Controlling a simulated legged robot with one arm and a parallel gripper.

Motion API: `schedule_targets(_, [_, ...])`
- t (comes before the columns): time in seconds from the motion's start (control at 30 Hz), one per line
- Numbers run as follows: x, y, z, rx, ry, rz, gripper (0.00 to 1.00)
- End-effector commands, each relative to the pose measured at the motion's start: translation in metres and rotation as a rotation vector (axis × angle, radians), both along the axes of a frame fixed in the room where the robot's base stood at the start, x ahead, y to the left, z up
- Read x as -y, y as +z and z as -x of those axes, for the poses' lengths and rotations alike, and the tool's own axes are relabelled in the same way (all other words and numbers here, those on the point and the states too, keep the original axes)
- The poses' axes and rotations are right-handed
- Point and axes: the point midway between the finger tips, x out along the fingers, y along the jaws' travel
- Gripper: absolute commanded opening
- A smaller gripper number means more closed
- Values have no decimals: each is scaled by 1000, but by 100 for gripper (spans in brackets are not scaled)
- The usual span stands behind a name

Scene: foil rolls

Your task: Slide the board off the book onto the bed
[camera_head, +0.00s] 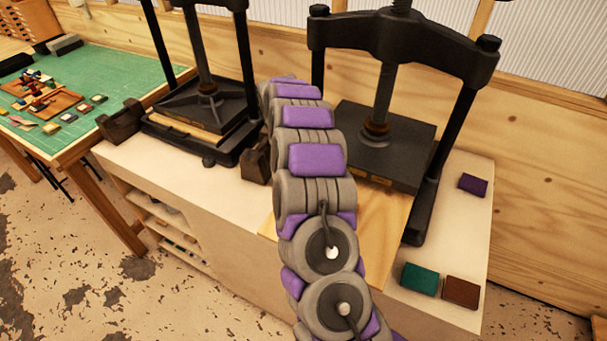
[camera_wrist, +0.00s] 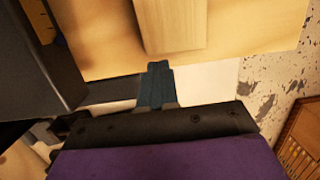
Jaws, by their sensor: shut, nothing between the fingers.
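A pale wooden board (camera_head: 385,222) sticks out toward me from under the black plate of the right-hand press, partly behind my arm. In the wrist view, a wide pale wooden sheet (camera_wrist: 105,55) has a smaller wooden piece (camera_wrist: 170,25) over it. My gripper (camera_wrist: 157,66) is shut and empty, its dark teal fingers pointing at the sheet's near edge; contact is unclear. My arm hides the gripper in the head view. The press bed (camera_head: 416,228) shows as a dark edge right of the board. I cannot make out the book.
The right press (camera_head: 385,140) has thick black posts. A second press (camera_head: 205,115) stands left of my arm. Green (camera_head: 420,279) and brown (camera_head: 461,291) blocks lie front right, a purple one (camera_head: 473,184) behind. A green-topped table (camera_head: 100,85) is far left.

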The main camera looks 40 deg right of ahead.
Motion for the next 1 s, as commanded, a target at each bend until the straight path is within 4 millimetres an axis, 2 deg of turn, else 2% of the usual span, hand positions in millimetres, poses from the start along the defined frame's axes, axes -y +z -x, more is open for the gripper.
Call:
schedule_targets(0.2, [-20,1,-31,2,3,4,0])
schedule_targets(0.5, [-28,0,-59,3,1,-1,0])
schedule_targets(1.0, [-37,1,-65,0,2,0,0])
